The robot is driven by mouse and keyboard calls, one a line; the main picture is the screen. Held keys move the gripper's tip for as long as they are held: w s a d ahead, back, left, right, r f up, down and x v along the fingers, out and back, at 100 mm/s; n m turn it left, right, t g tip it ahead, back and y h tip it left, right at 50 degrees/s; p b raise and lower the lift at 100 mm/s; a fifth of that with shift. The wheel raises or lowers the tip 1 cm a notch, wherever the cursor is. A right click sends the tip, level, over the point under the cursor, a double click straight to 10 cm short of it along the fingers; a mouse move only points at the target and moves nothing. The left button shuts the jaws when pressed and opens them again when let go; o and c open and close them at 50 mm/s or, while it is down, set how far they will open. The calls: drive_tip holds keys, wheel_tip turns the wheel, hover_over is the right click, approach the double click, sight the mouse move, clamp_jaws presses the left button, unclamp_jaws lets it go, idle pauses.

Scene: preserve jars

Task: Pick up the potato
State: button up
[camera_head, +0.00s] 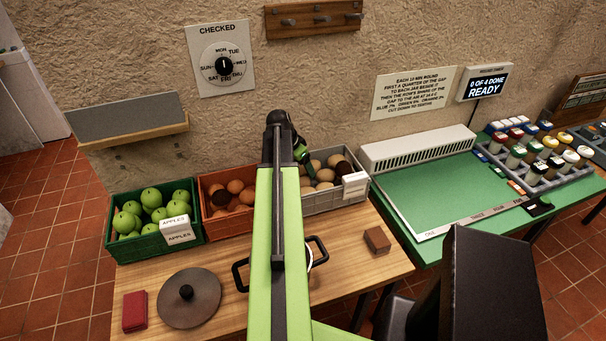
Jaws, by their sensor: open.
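Several tan, round potatoes (325,175) lie in a grey crate (321,203) at the back of the wooden table. A darker round item (343,167) lies at the crate's right side, near a white label. My gripper (304,157) is at the end of my green arm, over the left part of the grey crate. It is open, and I see nothing held in it. My arm hides the crate's left end, and the fingertips are hard to make out against the potatoes.
An orange crate (222,229) of brownish round produce and a green crate (123,246) of apples stand to the left. A dark-handled pot (240,277) is partly under my arm. A round lid (189,299), red block (135,311) and brown block (377,240) lie in front.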

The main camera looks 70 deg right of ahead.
drive_tip(key=c, duration=1.6)
drive_tip(key=shift+r+p, duration=0.1)
drive_tip(key=shift+p, duration=0.2)
wheel_tip(320, 180, up, 4)
drive_tip(key=p, duration=0.4)
drive_tip(key=shift+r, duration=0.15)
drive_tip(key=s+d+r+p, duration=0.2)
drive_tip(key=s+r+p, duration=0.4)
drive_tip(key=s, duration=0.5)
drive_tip(key=shift+s+r+p, duration=0.25)
drive_tip(key=shift+s+p, duration=0.05)
drive_tip(key=shift+p, duration=0.1)
